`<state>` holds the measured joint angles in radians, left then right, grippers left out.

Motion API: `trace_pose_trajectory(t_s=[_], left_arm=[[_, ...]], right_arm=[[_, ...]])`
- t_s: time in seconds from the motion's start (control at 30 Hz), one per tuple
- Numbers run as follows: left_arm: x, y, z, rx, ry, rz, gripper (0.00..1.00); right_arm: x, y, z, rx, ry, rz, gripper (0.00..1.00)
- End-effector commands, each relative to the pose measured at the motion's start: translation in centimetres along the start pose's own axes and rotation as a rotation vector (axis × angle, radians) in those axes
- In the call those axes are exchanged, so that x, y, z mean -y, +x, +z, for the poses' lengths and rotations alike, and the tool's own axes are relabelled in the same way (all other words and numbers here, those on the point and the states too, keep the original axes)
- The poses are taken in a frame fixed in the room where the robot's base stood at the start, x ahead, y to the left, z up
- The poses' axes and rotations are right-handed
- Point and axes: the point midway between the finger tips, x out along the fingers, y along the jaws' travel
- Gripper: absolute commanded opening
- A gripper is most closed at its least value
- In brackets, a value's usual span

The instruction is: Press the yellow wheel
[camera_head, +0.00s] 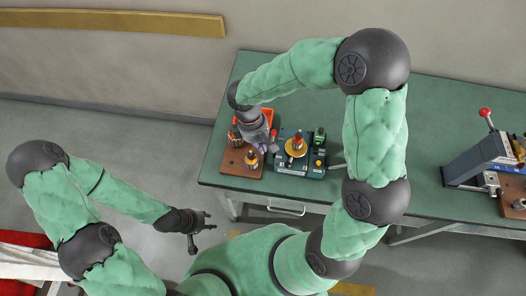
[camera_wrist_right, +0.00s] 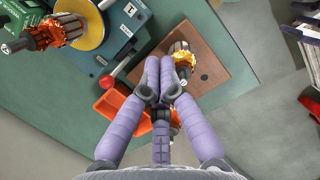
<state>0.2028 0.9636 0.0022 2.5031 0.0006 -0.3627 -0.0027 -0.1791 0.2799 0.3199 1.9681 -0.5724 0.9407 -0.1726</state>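The yellow wheel (camera_head: 291,150) is on the blue-grey winding machine (camera_head: 312,170) on the green table, with a copper armature at its centre. In the right wrist view the yellow wheel (camera_wrist_right: 95,27) is at the upper left, with the armature (camera_wrist_right: 50,32) sticking out from it. My right gripper (camera_head: 266,147) is left of the machine, over the brown board. Its purple fingers (camera_wrist_right: 159,66) are together at the tips, apart from the wheel, and no held object shows.
A brown board (camera_wrist_right: 214,70) holds copper armatures, one (camera_wrist_right: 182,58) close to my right fingertips. An orange bin (camera_wrist_right: 109,107) and a red-knobbed lever (camera_wrist_right: 113,73) are beside the fingers. A press with a red knob (camera_head: 485,113) stands at the table's right. The table between is clear.

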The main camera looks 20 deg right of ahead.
Motion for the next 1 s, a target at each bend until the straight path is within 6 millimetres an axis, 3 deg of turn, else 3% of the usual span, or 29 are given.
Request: trace_pose_trajectory(t_s=[0.17,0.57,1.0], left_arm=[[0.0,-0.1,0.1,0.001,0.0,0.0,0.4],[0.0,0.1,0.1,0.001,0.0,0.0,0.4],[0.7,1.9,0.0,0.001,0.0,0.0,0.4]], right_arm=[[-0.5,-1.1,0.5,0.019,-0.012,0.024,0.0],[-0.5,-0.5,0.5,0.019,-0.012,0.022,0.0],[-0.6,6.9,0.6,0.022,-0.012,0.019,0.0]])
